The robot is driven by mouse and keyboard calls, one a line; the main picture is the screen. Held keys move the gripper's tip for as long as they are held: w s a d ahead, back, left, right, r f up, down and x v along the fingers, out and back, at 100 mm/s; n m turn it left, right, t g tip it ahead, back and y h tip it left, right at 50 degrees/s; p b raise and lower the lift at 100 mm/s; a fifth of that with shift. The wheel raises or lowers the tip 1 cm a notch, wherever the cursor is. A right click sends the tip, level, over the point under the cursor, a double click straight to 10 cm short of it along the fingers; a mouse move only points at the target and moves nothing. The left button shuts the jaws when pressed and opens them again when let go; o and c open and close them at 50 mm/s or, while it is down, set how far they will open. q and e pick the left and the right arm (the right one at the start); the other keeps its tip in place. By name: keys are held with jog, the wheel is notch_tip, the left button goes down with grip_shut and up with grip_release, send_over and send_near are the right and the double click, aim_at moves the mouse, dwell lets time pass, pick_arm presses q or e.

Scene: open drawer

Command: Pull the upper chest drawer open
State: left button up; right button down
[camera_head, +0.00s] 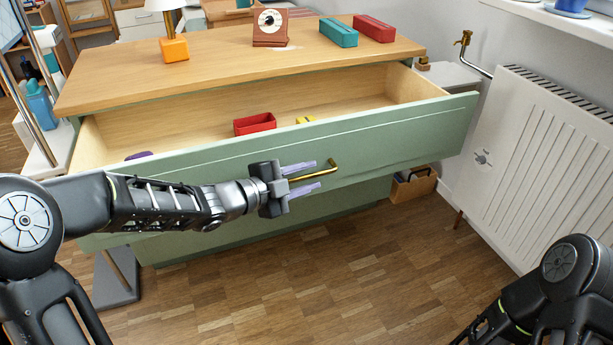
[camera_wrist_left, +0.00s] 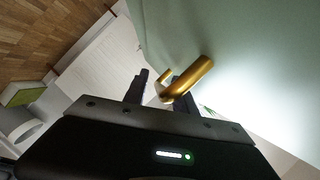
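The upper drawer (camera_head: 400,137) of the green chest is pulled well out, and its light wooden inside shows. Its brass bar handle (camera_head: 325,172) sits on the green front; it also shows in the left wrist view (camera_wrist_left: 190,80). My left gripper (camera_head: 313,176) is at the handle, its two fingers apart, one above and one below the bar in the head view. In the left wrist view the handle overlaps one finger, and a gap shows between the fingers (camera_wrist_left: 160,86). Contact is unclear. My right arm shows at lower right; its gripper is out of view.
A red box (camera_head: 255,124) and a yellow item (camera_head: 305,120) lie in the drawer. A lamp (camera_head: 173,47), a clock (camera_head: 270,28) and two boxes stand on the wooden top. A white radiator (camera_head: 540,150) stands at right. The wooden floor (camera_head: 300,280) in front is clear.

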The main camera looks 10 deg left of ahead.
pick_arm(q)
jog(key=p+v, duration=0.3)
jog(key=v, duration=0.4)
jog(key=shift+w+r, duration=0.1)
jog(key=shift+r, duration=0.05)
jog(key=shift+s+a, duration=0.3)
jog(key=shift+s, duration=0.1)
